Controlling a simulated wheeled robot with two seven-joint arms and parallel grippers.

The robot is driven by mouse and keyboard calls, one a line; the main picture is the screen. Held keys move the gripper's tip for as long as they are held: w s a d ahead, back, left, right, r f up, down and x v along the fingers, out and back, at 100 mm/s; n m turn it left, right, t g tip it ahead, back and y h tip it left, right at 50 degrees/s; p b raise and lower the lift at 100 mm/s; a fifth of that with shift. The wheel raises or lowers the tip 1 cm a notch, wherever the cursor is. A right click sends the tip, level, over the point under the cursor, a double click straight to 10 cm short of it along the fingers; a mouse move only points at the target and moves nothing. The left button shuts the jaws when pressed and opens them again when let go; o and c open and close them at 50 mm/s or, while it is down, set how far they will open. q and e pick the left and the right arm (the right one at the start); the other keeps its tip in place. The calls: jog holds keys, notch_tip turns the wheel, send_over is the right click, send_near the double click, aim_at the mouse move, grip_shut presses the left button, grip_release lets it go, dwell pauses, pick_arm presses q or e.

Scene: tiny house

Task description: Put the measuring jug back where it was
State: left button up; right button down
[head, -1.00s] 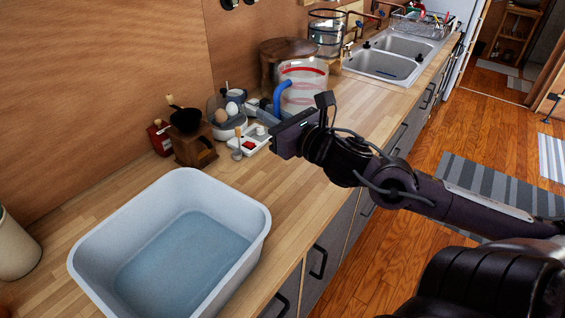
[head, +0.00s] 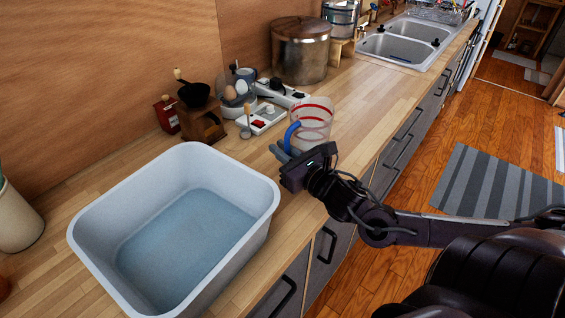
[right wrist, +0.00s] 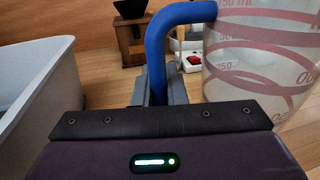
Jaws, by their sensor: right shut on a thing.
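The measuring jug (head: 312,124) is clear with red markings and a blue handle. In the head view it is over the counter, right of the power strip and near the counter's front edge. My right gripper (head: 281,152) is shut on the jug's blue handle. In the right wrist view the fingers (right wrist: 160,92) close around the lower part of the handle, and the jug's body (right wrist: 262,55) stands upright at the right. The jug's base is hidden, so I cannot tell whether it touches the counter. My left gripper is not in view.
A large white basin (head: 90,215) stands at left, close to my right gripper. A power strip (head: 268,120), egg cooker (head: 238,100), coffee grinder (head: 203,122) and metal pot (head: 301,50) stand along the wall. The counter beyond the jug (head: 365,90) is clear.

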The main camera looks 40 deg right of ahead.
jog(key=shift+f, duration=1.5)
jog(key=shift+f, duration=0.15)
jog(key=c, duration=1.5)
grip_release()
jog(key=shift+o, duration=0.2)
